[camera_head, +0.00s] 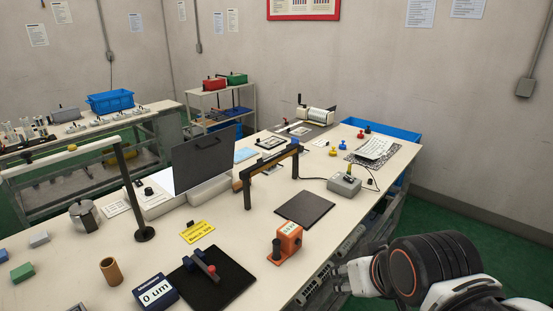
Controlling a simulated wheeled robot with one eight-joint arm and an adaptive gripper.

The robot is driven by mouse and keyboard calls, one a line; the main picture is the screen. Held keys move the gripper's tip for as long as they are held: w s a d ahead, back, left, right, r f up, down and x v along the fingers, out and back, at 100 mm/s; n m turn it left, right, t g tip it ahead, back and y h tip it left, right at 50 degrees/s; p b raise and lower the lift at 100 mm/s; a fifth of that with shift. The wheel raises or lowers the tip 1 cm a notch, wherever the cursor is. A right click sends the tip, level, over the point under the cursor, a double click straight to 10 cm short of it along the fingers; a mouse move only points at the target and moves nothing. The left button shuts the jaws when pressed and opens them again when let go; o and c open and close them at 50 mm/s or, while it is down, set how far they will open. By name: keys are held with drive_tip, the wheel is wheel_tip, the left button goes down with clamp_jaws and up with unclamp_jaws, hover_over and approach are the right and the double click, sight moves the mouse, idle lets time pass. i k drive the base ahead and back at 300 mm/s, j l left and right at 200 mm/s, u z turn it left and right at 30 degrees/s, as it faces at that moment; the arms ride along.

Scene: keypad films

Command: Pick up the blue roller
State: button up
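A small hand tool (199,263) lies on a black mat (232,277) at the front of the workbench. It has a dark bluish bar and a red end, and it may be the blue roller; I cannot tell for sure at this size. No other thing in view looks clearly like a blue roller. My gripper (340,277) is at the lower right, by the bench's right edge, well to the right of the mat. It appears to hold nothing, but how far its fingers are apart is unclear.
An orange device (286,243) stands between the mat and my gripper. A grey box with a knob (344,186), a dark plate (304,209) and a black gantry (268,171) stand farther back. A brown cylinder (110,271) and a display block (155,293) are left of the mat.

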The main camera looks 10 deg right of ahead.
sight(294, 140)
drive_tip(key=i+l+u, duration=0.45)
drive_tip(key=l, duration=0.35)
drive_tip(key=i+l, duration=0.3)
drive_tip(key=l, duration=0.15)
drive_tip(key=i+l+u, duration=0.15)
drive_tip(key=l, duration=0.3)
drive_tip(key=i+l, duration=0.2)
drive_tip(key=l, duration=0.25)
drive_tip(key=i+l+u, duration=0.15)
drive_tip(key=l, duration=0.35)
drive_tip(key=i+l, duration=0.2)
drive_tip(key=l, duration=0.25)
drive_tip(key=i+l+u, duration=0.15)
drive_tip(key=l, duration=0.35)
drive_tip(key=i+l+u, duration=0.1)
drive_tip(key=l, duration=0.4)
